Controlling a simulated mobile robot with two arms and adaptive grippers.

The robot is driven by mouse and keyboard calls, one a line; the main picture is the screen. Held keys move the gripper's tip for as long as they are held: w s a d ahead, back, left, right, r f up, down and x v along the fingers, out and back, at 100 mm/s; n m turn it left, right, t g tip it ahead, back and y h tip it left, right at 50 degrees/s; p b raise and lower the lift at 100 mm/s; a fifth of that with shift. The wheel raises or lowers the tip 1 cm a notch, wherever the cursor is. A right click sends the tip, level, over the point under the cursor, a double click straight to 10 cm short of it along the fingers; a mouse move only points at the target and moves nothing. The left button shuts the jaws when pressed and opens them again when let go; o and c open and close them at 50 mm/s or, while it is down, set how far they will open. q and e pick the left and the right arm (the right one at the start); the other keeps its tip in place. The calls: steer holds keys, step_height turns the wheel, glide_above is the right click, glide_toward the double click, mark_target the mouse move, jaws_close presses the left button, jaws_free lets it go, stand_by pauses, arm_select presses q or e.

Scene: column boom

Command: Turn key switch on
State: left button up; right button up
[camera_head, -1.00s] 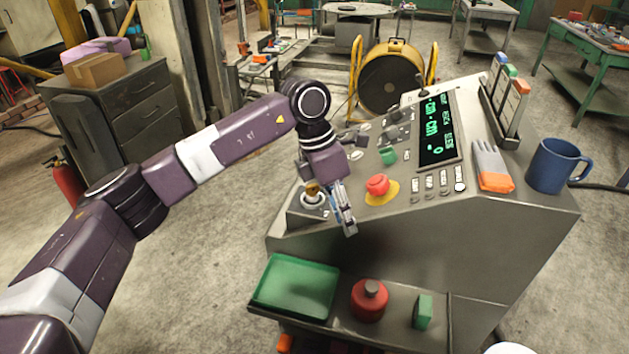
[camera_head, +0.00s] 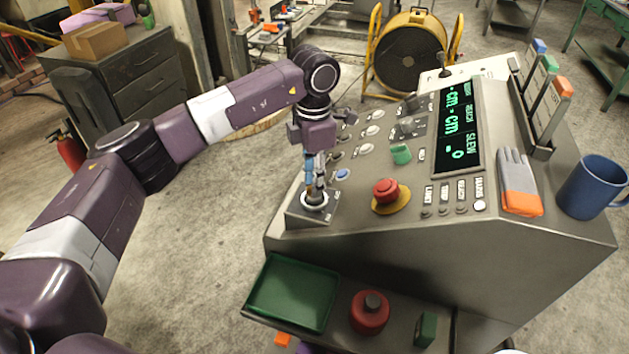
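The key switch (camera_head: 314,203) is a pale round collar on a small raised block at the left front corner of the grey console (camera_head: 370,235). My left gripper (camera_head: 315,190) points down over it from above. Its fingertips are at the key, just above or at the collar. The fingers look close together and cover most of the key. I cannot tell whether they are closed on it or how far the key is turned. My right gripper is not in view.
A red mushroom button (camera_head: 386,190) on a yellow base is right of the switch. A blue button (camera_head: 343,174) and a green knob (camera_head: 401,154) are behind. A green tray (camera_head: 293,291) lies below.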

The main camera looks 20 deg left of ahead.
arm_select(q)
steer(key=shift+w+f, duration=0.2)
steer(key=shift+f, duration=1.05)
steer(key=shift+c, duration=0.2)
jaws_close()
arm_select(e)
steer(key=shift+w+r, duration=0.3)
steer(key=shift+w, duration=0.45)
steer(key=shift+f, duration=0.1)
